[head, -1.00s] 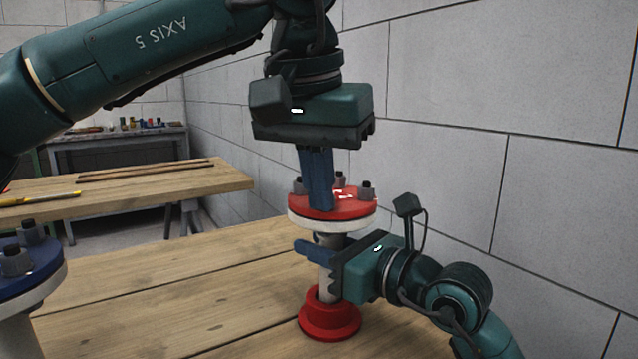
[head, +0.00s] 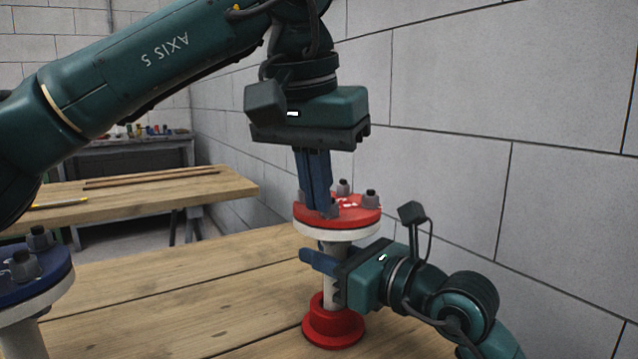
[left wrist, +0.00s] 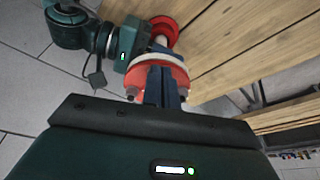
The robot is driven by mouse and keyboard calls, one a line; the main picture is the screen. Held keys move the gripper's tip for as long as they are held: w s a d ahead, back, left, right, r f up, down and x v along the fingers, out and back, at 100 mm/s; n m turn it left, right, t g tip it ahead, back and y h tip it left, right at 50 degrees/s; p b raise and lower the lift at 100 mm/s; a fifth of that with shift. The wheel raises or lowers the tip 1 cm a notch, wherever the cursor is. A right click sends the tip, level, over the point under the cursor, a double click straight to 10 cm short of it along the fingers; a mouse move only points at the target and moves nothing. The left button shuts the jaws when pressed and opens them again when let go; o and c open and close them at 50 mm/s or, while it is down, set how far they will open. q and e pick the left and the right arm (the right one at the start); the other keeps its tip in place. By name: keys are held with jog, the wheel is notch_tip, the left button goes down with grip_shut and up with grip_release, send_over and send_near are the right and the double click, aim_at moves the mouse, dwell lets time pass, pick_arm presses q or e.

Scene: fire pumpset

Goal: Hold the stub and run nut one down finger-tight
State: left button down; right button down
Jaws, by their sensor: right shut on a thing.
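The pipe stub stands upright on the bench, its white pipe (head: 333,292) between a red lower collar (head: 333,328) and a red top flange (head: 350,213) over a white one. Grey nuts on studs show on the top flange, at the back (head: 343,187) and right (head: 370,199); another is partly hidden behind my left fingers. My right gripper (head: 322,264) is shut around the pipe just below the flanges. My left gripper (head: 325,213) points down, its blue fingertips close together at the flange's front. They hide what lies between them, also in the left wrist view (left wrist: 162,68).
A blue flange (head: 35,278) with nuts on a white pipe stands at the left front. The wooden bench (head: 170,300) is clear between. A block wall (head: 480,110) rises close on the right. A second table (head: 140,190) with wooden strips stands behind.

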pick_arm(q)
jog(key=shift+f, duration=0.5)
notch_tip(320, 180, up, 6)
jog(key=shift+s+a, duration=0.15)
jog(key=shift+a, duration=0.15)
jog(key=shift+r, duration=0.2)
jog(key=shift+s+d+f+t+h, duration=0.15)
jog(key=shift+f+t+h, duration=0.2)
jog(key=shift+f, duration=0.7)
jog(key=shift+s+f+t+h, duration=0.15)
jog(key=shift+f+t, duration=0.3)
jog(key=shift+f, duration=0.65)
jog(key=shift+s+d+f+t+h, duration=0.15)
jog(key=shift+f+t, duration=0.25)
jog(key=shift+f, duration=0.65)
jog(key=shift+w, duration=0.5)
